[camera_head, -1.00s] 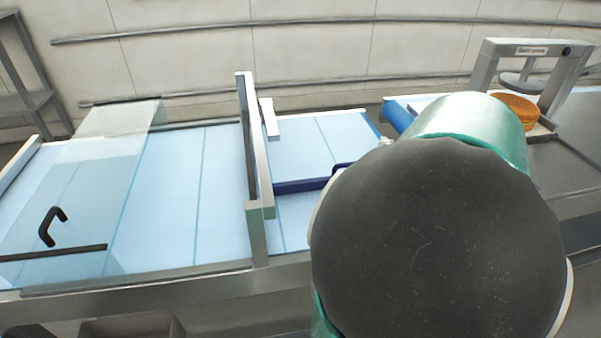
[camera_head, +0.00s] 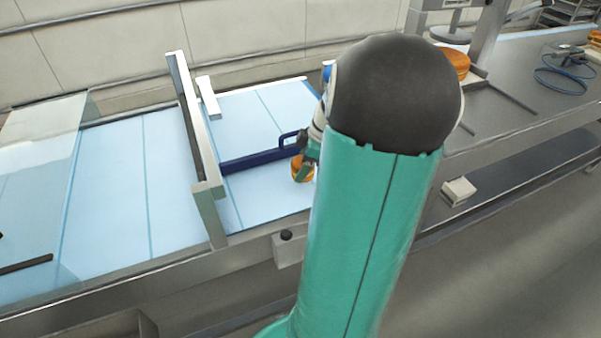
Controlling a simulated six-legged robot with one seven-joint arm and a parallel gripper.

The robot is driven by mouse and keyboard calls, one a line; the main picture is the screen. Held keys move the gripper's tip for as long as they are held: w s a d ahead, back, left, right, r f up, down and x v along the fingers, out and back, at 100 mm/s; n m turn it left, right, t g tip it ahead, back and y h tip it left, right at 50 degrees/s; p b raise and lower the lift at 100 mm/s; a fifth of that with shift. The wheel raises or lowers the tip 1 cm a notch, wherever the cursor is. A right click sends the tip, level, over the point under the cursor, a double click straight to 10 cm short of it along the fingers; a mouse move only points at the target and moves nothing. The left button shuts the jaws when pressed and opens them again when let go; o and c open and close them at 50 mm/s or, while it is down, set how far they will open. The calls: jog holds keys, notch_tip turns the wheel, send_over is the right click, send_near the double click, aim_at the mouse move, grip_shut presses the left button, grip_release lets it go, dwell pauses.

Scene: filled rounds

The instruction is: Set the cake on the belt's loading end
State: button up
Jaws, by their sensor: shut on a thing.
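My gripper (camera_head: 306,163) is partly hidden behind my own arm, near the right part of the belt. It is shut on a small orange-brown cake (camera_head: 299,171), of which only the left part shows. The cake appears over the pale blue belt (camera_head: 255,118), right of the metal gate frame; I cannot tell if it touches the belt. A dark blue bar with a handle (camera_head: 255,157) lies across the belt just left of the cake.
Another orange-brown cake (camera_head: 457,64) sits at a press-like stand on the right-hand worktop. A metal gate frame (camera_head: 195,130) spans the belt. A clear cover (camera_head: 40,140) stands at the left. A blue cable tool (camera_head: 565,70) lies far right.

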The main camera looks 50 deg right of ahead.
jog(key=shift+w+a+f, duration=0.1)
jog(key=shift+w+f, duration=0.25)
jog(key=shift+f, duration=1.5)
jog(key=shift+f, duration=0.15)
jog(key=o, duration=0.7)
jog(key=v, duration=1.2)
